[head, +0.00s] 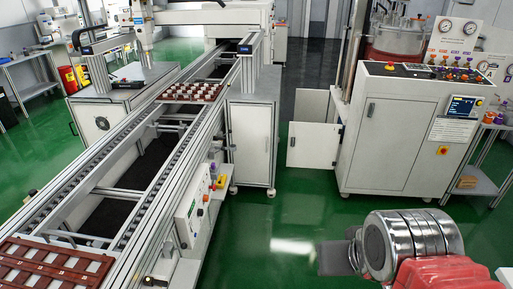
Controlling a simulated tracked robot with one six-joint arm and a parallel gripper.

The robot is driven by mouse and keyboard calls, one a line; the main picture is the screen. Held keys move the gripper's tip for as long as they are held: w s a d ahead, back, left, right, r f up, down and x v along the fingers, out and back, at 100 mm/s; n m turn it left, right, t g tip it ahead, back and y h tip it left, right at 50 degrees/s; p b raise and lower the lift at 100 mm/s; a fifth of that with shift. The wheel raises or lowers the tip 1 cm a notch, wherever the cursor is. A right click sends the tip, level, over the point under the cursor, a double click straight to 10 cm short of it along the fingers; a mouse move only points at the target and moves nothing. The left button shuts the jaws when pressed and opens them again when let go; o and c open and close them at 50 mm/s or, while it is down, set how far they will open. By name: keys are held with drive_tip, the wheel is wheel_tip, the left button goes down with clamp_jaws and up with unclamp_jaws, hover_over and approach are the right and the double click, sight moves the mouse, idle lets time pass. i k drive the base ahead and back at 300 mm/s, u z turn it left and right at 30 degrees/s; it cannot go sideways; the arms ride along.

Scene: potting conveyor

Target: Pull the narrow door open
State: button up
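A low white panel (313,146) with a small dark handle-like mark near its left edge stands beside the left side of the white control cabinet (385,145). It looks like a door, but I cannot tell whether it is shut or swung out. The control cabinet's front also has a tall pale panel (392,137) with a small dark handle near its upper left. I cannot tell which is the narrow door. My gripper (336,258) is at the lower right, a dark grey shape pointing left, apart from these panels. Its fingers are not clear enough to show open or shut.
A long conveyor (125,195) runs along the left, with a red-brown tray (193,92) of small pots on it. A pale cabinet (251,140) stands beside the conveyor. The green floor (280,215) between conveyor and control cabinet is clear. A side shelf (478,180) stands at the right.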

sight(251, 125)
drive_tip(key=u, duration=0.05)
drive_tip(key=i, duration=1.1)
drive_tip(key=z, duration=0.05)
drive_tip(key=k, duration=0.65)
drive_tip(key=z, duration=0.5)
drive_tip(key=k, duration=0.65)
drive_tip(key=z, duration=0.35)
drive_tip(key=i, duration=0.8)
drive_tip(key=u, duration=0.05)
